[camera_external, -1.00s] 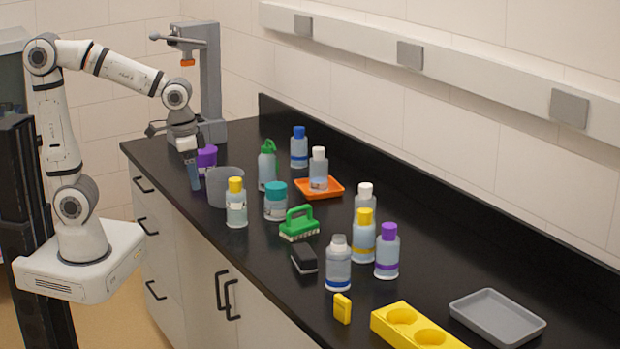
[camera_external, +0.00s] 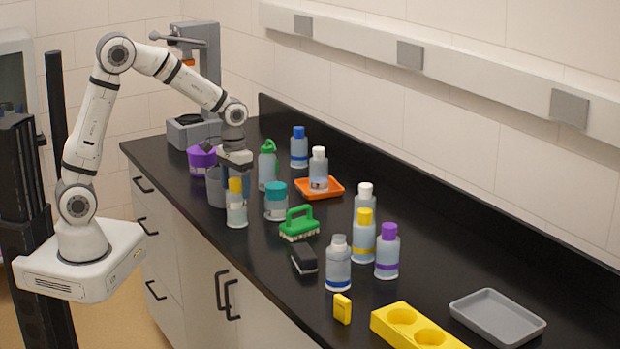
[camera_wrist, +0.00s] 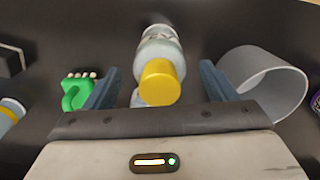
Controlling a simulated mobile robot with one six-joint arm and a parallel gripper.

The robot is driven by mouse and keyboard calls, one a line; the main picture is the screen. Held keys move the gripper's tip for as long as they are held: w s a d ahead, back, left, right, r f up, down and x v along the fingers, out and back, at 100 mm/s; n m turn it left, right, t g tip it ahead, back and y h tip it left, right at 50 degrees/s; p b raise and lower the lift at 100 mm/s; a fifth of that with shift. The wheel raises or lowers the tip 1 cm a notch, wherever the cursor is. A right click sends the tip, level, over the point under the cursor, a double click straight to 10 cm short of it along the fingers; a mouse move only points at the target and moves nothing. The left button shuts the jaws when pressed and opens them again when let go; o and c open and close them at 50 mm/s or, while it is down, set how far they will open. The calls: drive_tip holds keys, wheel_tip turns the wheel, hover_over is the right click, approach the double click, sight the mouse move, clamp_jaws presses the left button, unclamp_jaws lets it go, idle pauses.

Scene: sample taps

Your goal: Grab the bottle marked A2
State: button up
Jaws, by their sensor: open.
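A clear bottle with a yellow cap (camera_external: 237,214) stands upright near the front edge of the bench. It also shows in the wrist view (camera_wrist: 160,50), its cap between my fingers and its body reaching toward the top. No A2 mark is readable on any bottle. My gripper (camera_external: 236,182) points down at this bottle, with its fingertips around cap height. In the wrist view my gripper (camera_wrist: 159,72) is open, one finger on each side of the bottle, with gaps and nothing held.
A grey cup (camera_external: 214,188) stands close to the left. A teal-capped jar (camera_external: 275,203), green brush (camera_external: 299,224) and green-topped bottle (camera_external: 267,170) are nearby. Several other bottles stand farther right. A grey tray (camera_external: 498,318) and yellow holder (camera_external: 418,327) lie at the front right.

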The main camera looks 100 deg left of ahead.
wheel_tip(320, 180, down, 2)
drive_tip(key=shift+f, duration=0.1)
drive_tip(key=c, duration=1.6)
drive_tip(key=shift+o, duration=0.2)
